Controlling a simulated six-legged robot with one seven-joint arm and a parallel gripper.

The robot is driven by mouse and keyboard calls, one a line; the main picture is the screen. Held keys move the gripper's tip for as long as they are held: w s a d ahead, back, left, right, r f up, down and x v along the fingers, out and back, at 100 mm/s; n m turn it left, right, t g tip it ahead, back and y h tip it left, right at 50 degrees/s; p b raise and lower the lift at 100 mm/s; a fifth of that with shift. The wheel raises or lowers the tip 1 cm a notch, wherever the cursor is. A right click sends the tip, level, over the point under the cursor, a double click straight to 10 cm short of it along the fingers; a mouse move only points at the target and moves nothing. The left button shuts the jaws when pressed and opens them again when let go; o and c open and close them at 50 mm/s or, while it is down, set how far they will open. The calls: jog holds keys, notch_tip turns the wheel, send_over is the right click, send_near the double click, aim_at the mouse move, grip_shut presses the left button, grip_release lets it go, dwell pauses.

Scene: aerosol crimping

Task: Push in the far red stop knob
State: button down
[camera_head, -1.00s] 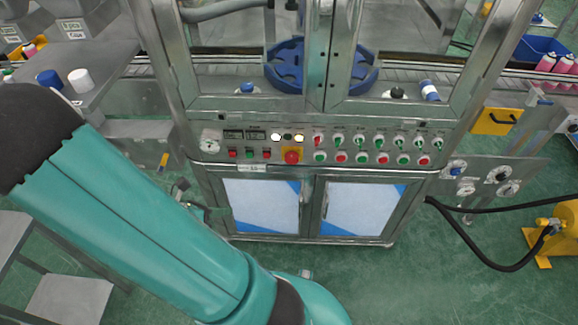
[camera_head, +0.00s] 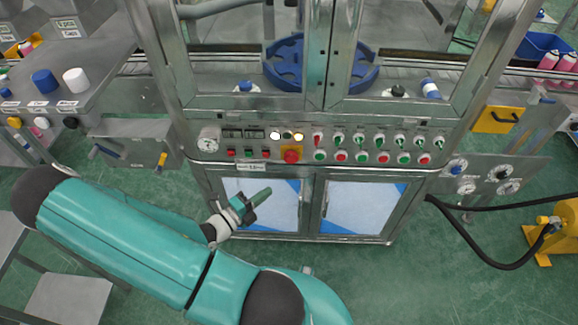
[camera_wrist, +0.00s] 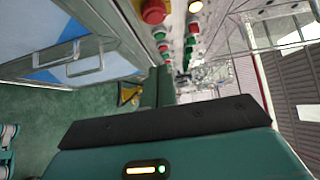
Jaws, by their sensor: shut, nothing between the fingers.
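The red mushroom stop knob (camera_head: 291,156) sits on a yellow plate on the front control panel, below a lit white lamp. It also shows in the wrist view as a large red knob (camera_wrist: 154,11) at the top edge, standing out from the panel. My gripper (camera_head: 262,193) is shut and empty, in front of the cabinet door below and left of the knob, apart from it. In the wrist view its closed green fingers (camera_wrist: 158,85) stick up past the dark housing, with the knob beyond them. No other large red stop knob is clear in view.
Small red and green buttons (camera_head: 248,153) lie left of the knob. Rows of red and green switches (camera_head: 361,157) lie right of it. The cabinet doors (camera_head: 364,207) with bar handles are below. A grey table (camera_head: 108,58) with caps stands left.

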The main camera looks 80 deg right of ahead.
aim_at(291, 157)
jog(key=w+d+x, duration=0.1)
jog(key=w+x, duration=0.1)
jog(key=x, duration=1)
jog(key=shift+d, duration=0.6)
jog(key=shift+d, duration=0.1)
